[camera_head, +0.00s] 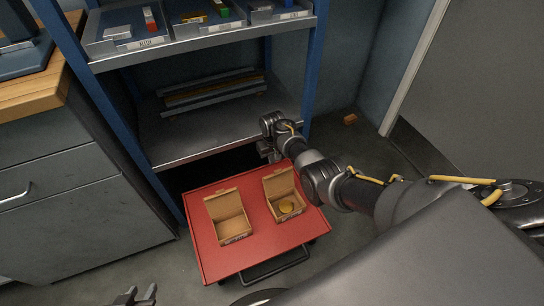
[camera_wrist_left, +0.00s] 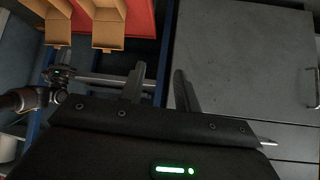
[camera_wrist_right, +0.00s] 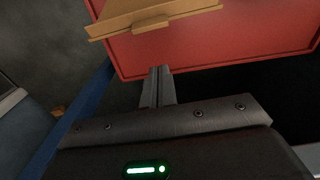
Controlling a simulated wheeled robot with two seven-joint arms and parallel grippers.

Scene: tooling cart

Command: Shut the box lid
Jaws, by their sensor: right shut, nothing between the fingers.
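Two open cardboard boxes stand on a red cart top (camera_head: 215,262). The left box (camera_head: 229,224) looks empty, with its lid raised at the back. The right box (camera_head: 286,202) holds a round yellow thing (camera_head: 286,207), and its lid (camera_head: 278,182) stands up at the back. My right gripper (camera_head: 273,157) is at the cart's far edge, behind the right box. In the right wrist view its fingers (camera_wrist_right: 161,72) are together and empty, apart from a cardboard lid (camera_wrist_right: 150,20) with a tab. My left gripper (camera_head: 136,297) is open and empty, low in front of the cart.
A blue-framed shelf (camera_head: 205,135) stands behind the cart, with bins of small parts on top. A grey drawer cabinet (camera_head: 70,200) is on the left. A small orange block (camera_head: 350,119) lies on the floor at the back right.

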